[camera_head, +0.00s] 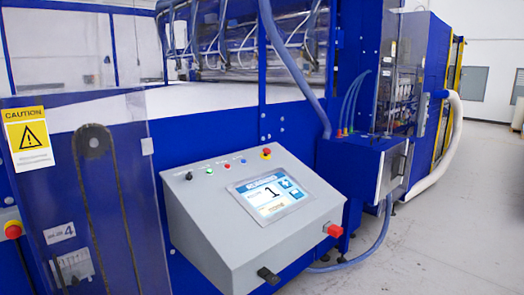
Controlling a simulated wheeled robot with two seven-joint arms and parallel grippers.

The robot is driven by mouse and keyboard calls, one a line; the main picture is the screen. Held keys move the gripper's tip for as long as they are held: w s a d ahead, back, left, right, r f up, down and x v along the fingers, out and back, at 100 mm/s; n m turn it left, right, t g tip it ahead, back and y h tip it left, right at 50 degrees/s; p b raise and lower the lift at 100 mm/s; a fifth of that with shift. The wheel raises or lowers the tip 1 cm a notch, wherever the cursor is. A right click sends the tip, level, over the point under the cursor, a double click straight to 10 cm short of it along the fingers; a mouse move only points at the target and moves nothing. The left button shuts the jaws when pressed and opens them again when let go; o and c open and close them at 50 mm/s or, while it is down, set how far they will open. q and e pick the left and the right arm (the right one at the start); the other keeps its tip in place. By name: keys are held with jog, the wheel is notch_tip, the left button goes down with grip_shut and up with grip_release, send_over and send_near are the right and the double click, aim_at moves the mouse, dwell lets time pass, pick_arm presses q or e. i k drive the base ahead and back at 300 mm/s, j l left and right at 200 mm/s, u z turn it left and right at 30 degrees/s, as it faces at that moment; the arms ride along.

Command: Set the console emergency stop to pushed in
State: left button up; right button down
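A grey sloped console (200,225) stands in front of the blue machine. A red mushroom button on a yellow base (266,153) sits at the right end of its top button row and looks like the console emergency stop. It is small in view, and I cannot tell whether it is pushed in or out. A larger red knob (334,230) sticks out at the console's lower right. Neither gripper is in view, and nothing of my arms shows near the console.
A blue hose (362,252) runs low at right. Floor (450,220) is clear at right.

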aim_at(267, 151)
jog(key=i+l, duration=0.55)
jog(key=l, duration=0.15)
jog(key=i+l, duration=0.55)
jog(key=l, duration=0.2)
jog(key=i+l, duration=0.6)
jog(key=i+l+z, duration=0.1)
jog(key=i+l, duration=0.45)
jog(key=l, duration=0.3)
